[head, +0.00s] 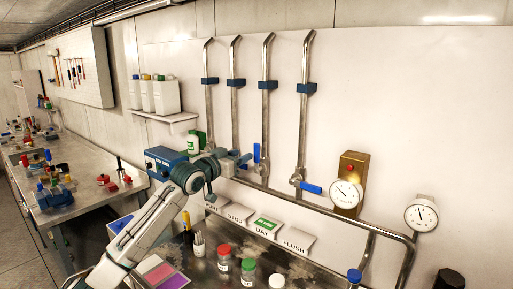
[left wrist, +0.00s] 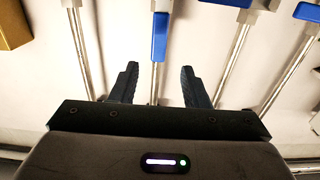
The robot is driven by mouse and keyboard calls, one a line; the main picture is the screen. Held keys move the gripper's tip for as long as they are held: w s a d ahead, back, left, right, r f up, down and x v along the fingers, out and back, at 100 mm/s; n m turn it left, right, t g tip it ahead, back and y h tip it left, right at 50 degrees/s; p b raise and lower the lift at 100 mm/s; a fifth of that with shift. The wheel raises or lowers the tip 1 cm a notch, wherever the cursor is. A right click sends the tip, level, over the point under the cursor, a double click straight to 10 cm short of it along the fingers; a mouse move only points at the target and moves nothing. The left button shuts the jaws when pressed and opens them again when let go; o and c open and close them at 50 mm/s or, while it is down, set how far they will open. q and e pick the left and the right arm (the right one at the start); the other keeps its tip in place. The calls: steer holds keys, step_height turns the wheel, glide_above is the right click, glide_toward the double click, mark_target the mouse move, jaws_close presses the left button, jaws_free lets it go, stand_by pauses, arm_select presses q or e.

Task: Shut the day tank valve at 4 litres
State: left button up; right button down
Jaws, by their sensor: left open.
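The DAY valve's blue handle (head: 257,152) stands upright, in line with the third pipe, above the green-marked DAY label (head: 267,225). My left gripper (head: 243,160) is open beside it, near the wall. In the left wrist view, the blue handle (left wrist: 160,35) lies centred ahead of my open fingers (left wrist: 160,85), with its end about level with the fingertips; I cannot tell whether they touch. A round dial (head: 346,193) on a brass box is to the right; its figures are too small to read. My right gripper is not in view.
The FLUSH valve's blue handle (head: 312,188) points right on the fourth pipe. A second gauge (head: 421,214) is at the far right. Jars (head: 248,272) stand on the bench below. A blue box (head: 165,162) is behind my left arm.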

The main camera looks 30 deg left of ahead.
mark_target(256, 149)
arm_select(q)
steer(key=w+p, duration=0.1)
steer(key=w, duration=0.1)
steer(key=w+p, duration=0.1)
steer(key=w, duration=0.2)
steer(key=w+d+p, duration=0.1)
steer(key=w+p, duration=0.1)
steer(key=shift+w+r, duration=0.15)
steer(key=shift+w, duration=0.2)
steer(key=shift+w+f, duration=0.2)
steer(key=shift+w, duration=0.45)
jaws_close()
